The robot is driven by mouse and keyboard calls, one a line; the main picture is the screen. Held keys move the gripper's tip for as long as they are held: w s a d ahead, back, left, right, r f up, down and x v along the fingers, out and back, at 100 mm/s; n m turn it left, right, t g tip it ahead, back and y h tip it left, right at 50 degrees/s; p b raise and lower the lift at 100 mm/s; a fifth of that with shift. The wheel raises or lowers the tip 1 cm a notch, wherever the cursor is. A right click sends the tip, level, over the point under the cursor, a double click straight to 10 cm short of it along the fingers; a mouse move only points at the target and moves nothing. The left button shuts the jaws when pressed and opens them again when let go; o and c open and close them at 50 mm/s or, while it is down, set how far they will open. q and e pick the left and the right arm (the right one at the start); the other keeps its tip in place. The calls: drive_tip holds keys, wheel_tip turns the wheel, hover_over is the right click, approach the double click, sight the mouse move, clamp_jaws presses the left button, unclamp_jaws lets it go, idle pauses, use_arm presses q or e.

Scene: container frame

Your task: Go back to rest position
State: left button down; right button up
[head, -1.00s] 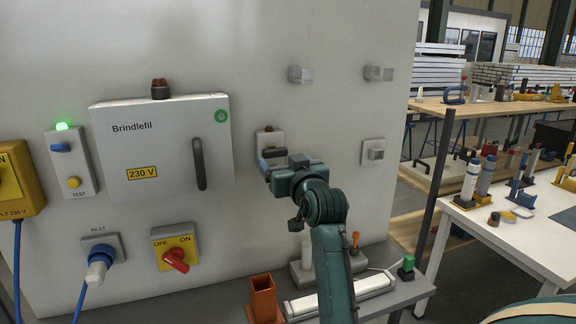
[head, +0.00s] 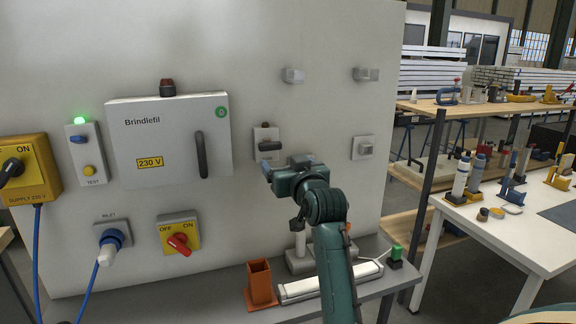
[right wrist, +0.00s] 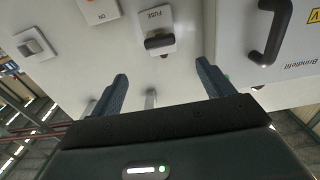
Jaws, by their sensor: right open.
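My right gripper (head: 268,170) is raised in front of the pale wall panel, its arm coming up from the bottom of the head view. In the right wrist view its two blue fingers (right wrist: 160,88) are spread apart with nothing between them. A fuse holder (head: 266,142) with a dark handle is on the panel just beyond the fingers; it also shows in the wrist view (right wrist: 157,42), apart from the fingers. The grey Brindlefil cabinet (head: 170,138) is shut, left of the gripper. My left gripper is not in view.
A grey bench (head: 225,309) below the panel holds an orange open box (head: 261,283), a white bar (head: 330,284) and a green-topped item (head: 396,254). A red switch (head: 179,243) and a blue inlet plug (head: 112,240) are lower left. A white table (head: 500,236) stands right.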

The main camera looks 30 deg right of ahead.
drive_tip(key=shift+f, duration=0.1)
drive_tip(key=s+a+f+n+g+y, duration=0.1)
drive_tip(key=s+a+f, duration=0.2)
drive_tip(key=f, duration=0.6)
drive_tip(key=s+a+f+n+g+y, duration=0.1)
drive_tip(key=s+a+f+n, duration=0.15)
drive_tip(key=f, duration=0.55)
drive_tip(key=s+a+f+g+y, duration=0.2)
drive_tip(key=s+a+f, duration=0.2)
drive_tip(key=f, duration=0.5)
drive_tip(key=s+a+f+n+g+y, duration=0.1)
drive_tip(key=s+a+f+g, duration=0.1)
drive_tip(key=s+a+f, duration=0.3)
drive_tip(key=s+a+f+n+g+y, duration=0.1)
drive_tip(key=s+a+f, duration=0.4)
drive_tip(key=s+f, duration=0.6)
drive_tip(key=s, duration=0.5)
drive_tip(key=shift+s+f+g+y, duration=0.25)
drive_tip(key=shift+s+g+y, duration=0.15)
